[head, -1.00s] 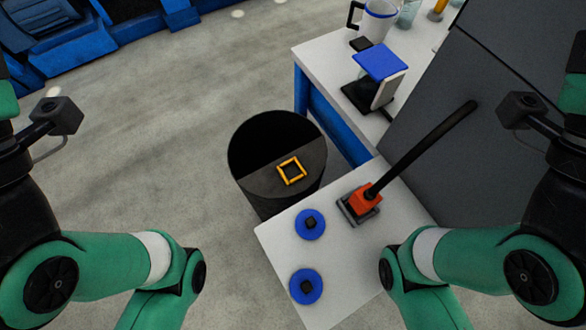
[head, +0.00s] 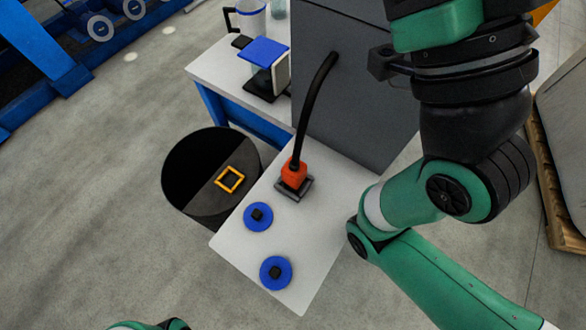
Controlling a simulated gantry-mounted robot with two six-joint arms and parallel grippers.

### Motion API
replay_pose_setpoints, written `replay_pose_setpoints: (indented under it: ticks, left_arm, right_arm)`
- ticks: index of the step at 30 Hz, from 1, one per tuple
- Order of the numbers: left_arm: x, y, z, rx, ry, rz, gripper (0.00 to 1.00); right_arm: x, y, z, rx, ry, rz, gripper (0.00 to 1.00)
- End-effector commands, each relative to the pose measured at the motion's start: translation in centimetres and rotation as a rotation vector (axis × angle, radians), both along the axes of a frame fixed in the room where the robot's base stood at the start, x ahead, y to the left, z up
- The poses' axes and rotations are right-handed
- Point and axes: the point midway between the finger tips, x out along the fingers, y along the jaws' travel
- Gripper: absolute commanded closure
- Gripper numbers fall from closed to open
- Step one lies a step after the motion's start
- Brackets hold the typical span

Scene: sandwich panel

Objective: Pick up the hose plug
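The hose plug (head: 294,172) is an orange-red block with a black hose (head: 312,110) rising from its top. In the head view it stands upright on a dark grey square base (head: 294,188) on the white table. The hose curves up and right in front of the grey cabinet. My green and black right arm shows at the right, clear of the plug, but its gripper is not in view. Only a small piece of my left arm shows at the bottom edge, and the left gripper is out of view.
Two blue discs with black knobs, one nearer the plug (head: 258,216) and one nearer the front (head: 276,273), lie on the white table (head: 310,235). A black bin (head: 190,165) with a yellow square frame (head: 229,180) stands left. A grey cabinet (head: 350,85) stands behind.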

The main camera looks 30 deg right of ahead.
Motion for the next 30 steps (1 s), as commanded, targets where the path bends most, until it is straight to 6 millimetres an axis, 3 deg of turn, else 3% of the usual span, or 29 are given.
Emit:
replay_pose_setpoints:
  ticks: [14, 15, 20, 30]
  left_arm:
    - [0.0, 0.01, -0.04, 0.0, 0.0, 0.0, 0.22]
    - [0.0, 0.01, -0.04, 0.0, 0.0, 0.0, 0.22]
    - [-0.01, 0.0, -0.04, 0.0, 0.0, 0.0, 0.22]
    - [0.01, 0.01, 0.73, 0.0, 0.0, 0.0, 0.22]
  right_arm:
    - [0.0, 0.01, -0.04, 0.0, 0.0, 0.0, 0.5]
    - [0.0, 0.01, -0.04, 0.0, 0.0, 0.0, 0.48]
    - [0.0, 0.01, -0.04, 0.0, 0.0, 0.0, 0.19]
    - [-0.01, 0.0, 0.74, 0.0, 0.0, 0.0, 0.18]
